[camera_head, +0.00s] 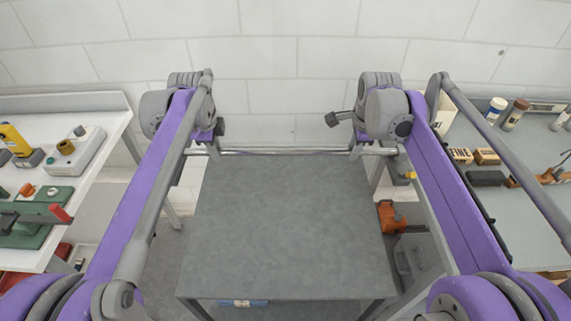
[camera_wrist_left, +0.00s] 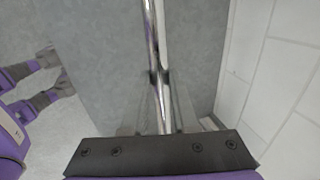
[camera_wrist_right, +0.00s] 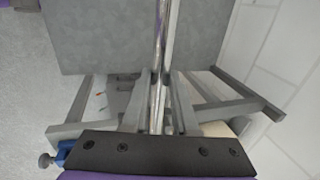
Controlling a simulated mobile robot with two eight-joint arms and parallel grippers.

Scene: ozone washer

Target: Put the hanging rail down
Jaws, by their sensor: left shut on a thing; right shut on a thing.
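The hanging rail (camera_head: 285,152) is a thin shiny metal bar. It runs left to right along the far edge of the grey table (camera_head: 285,225), close to the tiled wall. My left gripper (camera_head: 213,148) is shut on the rail near its left end; the rail runs between its fingers in the left wrist view (camera_wrist_left: 152,40). My right gripper (camera_head: 357,149) is shut on the rail near its right end, as the right wrist view also shows (camera_wrist_right: 160,40). I cannot tell whether the rail touches the tabletop or is a little above it.
The grey tabletop is bare. A white bench (camera_head: 112,128) with several devices and tools stands at the left. A grey bench (camera_head: 530,145) with bottles and small boxes stands at the right. An orange object (camera_head: 391,216) is low beside the table's right side. The wall is close behind.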

